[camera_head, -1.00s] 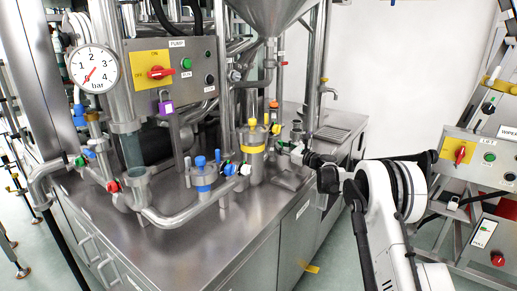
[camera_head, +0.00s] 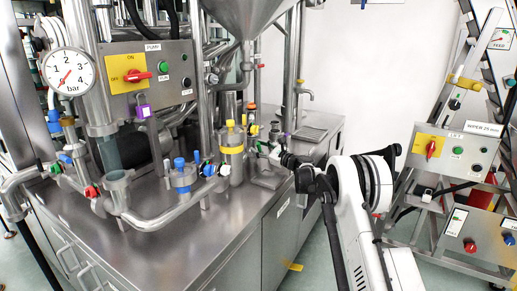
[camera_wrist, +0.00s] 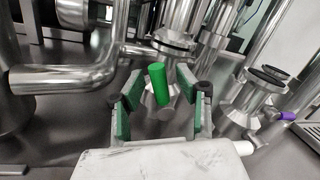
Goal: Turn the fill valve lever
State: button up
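A green cylindrical lever handle (camera_wrist: 160,85) stands up in the middle of the wrist view, below a steel flanged pipe. I take it for the fill valve lever; no label shows there. My gripper (camera_wrist: 164,98) is open, with green-padded fingers on the left and right of the handle and visible gaps on both sides. In the head view, my gripper (camera_head: 278,153) is at the right end of the steel machine, below the hopper. The handle is too small there to tell from the green finger pads.
Steel pipes (camera_wrist: 65,79) run close on the left in the wrist view, and a flanged fitting (camera_wrist: 254,98) with a purple-tipped part (camera_wrist: 287,116) stands at right. A lift panel (camera_head: 452,150) stands at far right.

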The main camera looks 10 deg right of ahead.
jog(key=v, duration=1.2)
